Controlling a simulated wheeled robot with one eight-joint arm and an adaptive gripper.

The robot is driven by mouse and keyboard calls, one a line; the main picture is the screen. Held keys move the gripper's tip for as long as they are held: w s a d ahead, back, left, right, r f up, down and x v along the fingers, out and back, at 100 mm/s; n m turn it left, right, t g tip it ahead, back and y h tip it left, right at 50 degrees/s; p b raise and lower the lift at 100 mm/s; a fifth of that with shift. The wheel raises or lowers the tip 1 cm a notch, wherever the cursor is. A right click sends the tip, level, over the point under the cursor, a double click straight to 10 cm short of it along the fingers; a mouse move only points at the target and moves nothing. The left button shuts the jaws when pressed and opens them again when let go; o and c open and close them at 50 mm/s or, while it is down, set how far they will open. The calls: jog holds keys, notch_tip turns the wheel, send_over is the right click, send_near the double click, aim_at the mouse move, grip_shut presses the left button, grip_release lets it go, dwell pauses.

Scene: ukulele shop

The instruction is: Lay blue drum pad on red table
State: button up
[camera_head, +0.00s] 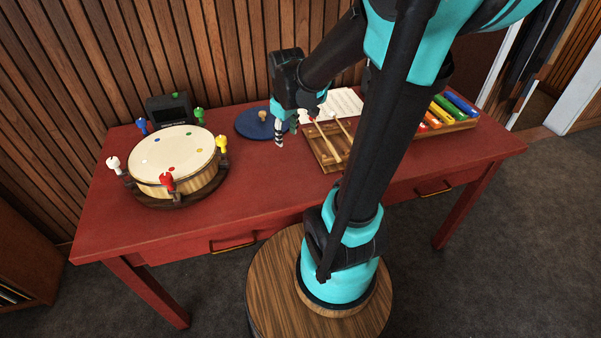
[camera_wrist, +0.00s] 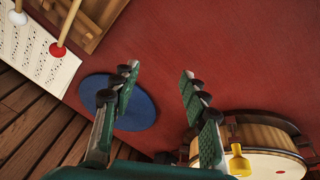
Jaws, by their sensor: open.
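The blue drum pad (camera_head: 250,123), a flat round disc with a small tan knob on top, lies on the red table (camera_head: 255,190) near its back edge. It also shows in the wrist view (camera_wrist: 140,108), partly hidden behind one finger. My gripper (camera_head: 287,132) is open and empty, above the table just right of the pad. Its two fingers stand well apart in the wrist view (camera_wrist: 159,72), with bare red tabletop between their tips. The pad's right edge is close to the fingers in the head view; I cannot tell the exact gap.
A drum (camera_head: 173,160) with coloured pegs stands left of the pad, before a small black box (camera_head: 171,108). Sheet music (camera_head: 341,103), a wooden frame with mallets (camera_head: 322,152) and a colourful xylophone (camera_head: 450,112) lie to the right. The table's front middle is clear. A slatted wall stands behind.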

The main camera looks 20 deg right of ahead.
jog(key=s+f+m, duration=0.2)
jog(key=s, duration=0.2)
jog(key=s+f+m+t, duration=0.1)
jog(key=s+f+m, duration=0.1)
jog(key=s, duration=0.2)
jog(key=s+f+m, duration=0.2)
jog(key=s, duration=0.2)
jog(key=shift+d+f+m, duration=0.1)
jog(key=shift+d+m, duration=0.3)
jog(key=shift+c, duration=0.6)
dwell(0.5)
